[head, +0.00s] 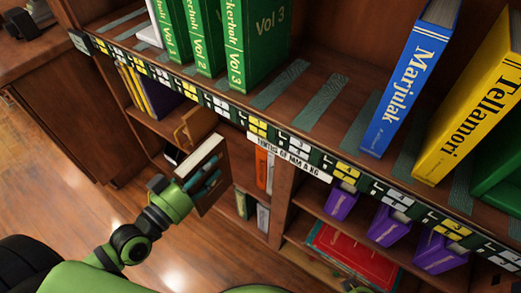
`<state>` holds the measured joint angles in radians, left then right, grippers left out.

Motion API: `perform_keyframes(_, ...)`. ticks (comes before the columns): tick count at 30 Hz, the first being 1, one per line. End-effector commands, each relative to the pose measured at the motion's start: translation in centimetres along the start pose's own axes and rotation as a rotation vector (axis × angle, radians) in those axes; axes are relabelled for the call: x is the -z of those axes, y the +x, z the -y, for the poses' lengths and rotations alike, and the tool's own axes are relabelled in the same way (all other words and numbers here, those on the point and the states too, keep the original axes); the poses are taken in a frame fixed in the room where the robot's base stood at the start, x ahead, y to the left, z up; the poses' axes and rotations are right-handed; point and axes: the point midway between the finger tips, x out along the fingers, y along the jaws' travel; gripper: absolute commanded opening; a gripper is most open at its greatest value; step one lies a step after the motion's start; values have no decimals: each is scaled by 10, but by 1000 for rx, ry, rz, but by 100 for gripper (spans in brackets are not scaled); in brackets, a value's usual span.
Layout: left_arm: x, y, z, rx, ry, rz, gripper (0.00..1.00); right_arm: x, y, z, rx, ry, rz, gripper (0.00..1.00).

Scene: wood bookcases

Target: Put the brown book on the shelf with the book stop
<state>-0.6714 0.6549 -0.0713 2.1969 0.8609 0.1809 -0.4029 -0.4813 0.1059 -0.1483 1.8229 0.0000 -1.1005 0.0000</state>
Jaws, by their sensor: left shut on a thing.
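The brown book (219,163) is upright and somewhat tilted in front of the bookcase, with its pale page edges facing up. My left gripper (204,184) is shut on its lower part, and the fingers cover some of the cover. Behind and just above the book, a light wooden piece that looks like the book stop (195,127) stands on the left middle shelf (150,121). The book hides part of that shelf. Whether the book touches the shelf edge cannot be told. My right gripper is not in view.
The upper shelf holds green volumes (255,45), a blue book (412,80) and a yellow book (475,105). An orange book (262,168) is right of the brown one.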

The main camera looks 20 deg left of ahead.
Motion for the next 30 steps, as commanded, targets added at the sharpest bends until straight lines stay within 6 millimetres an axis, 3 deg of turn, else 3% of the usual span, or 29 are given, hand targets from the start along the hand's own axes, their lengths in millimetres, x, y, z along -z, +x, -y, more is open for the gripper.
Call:
perform_keyframes(5, 4, 24, 1, 5, -1, -14, 0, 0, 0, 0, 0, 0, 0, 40)
perform_keyframes(21, 5, 153, 0, 2, -2, -13, 0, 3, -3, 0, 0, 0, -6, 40)
perform_keyframes(25, 3, 172, 0, 2, -1, -9, 0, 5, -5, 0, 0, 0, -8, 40)
perform_keyframes(30, 1, 180, 0, 0, -1, -7, 0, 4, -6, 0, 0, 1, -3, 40)
